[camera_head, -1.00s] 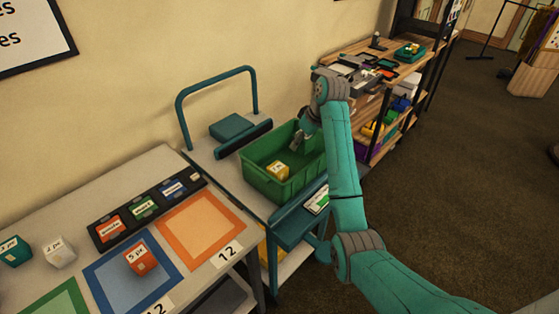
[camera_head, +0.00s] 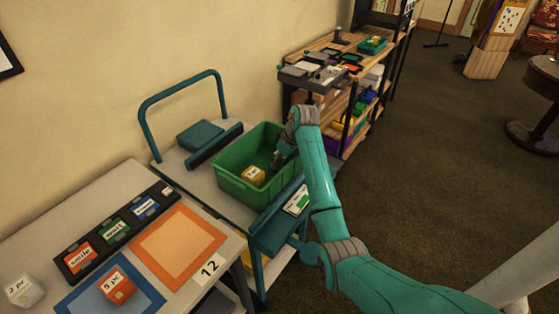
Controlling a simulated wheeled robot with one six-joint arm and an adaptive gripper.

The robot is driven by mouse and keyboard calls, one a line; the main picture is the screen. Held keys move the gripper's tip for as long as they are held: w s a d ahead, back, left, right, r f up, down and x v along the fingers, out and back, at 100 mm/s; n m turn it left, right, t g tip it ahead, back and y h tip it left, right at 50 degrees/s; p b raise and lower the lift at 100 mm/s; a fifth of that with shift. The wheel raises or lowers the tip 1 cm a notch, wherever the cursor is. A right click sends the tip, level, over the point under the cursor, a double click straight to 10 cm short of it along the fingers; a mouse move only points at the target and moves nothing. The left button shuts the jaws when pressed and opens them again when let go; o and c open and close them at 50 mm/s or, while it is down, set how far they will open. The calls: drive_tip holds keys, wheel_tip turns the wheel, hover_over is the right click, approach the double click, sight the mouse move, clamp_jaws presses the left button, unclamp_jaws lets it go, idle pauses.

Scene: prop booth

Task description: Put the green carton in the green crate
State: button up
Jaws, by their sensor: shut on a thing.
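The green crate (camera_head: 233,190) stands on a grey cart with a teal frame, near the middle of the view. A yellow box (camera_head: 253,175) lies inside it, towards the front. My gripper (camera_head: 276,162) points down into the right part of the crate, to the right of the yellow box and apart from it. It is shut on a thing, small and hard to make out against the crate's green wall. No other green carton stands out clearly. The lower part of the gripper's load and the crate floor under it are partly hidden.
A table with an orange-framed square (camera_head: 180,247) and an orange box (camera_head: 117,287) is at the lower left. The cart's teal handle (camera_head: 181,88) rises behind the crate. A wooden shelf (camera_head: 330,45) with goods stands behind my arm. The right floor is mostly clear.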

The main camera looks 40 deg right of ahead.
drive_tip(key=shift+f, duration=0.3)
drive_tip(key=shift+f, duration=0.15)
drive_tip(key=o, duration=1.2)
drive_tip(key=shift+o, duration=0.2)
drive_tip(key=v, duration=1.2)
drive_tip(key=shift+s, duration=0.15)
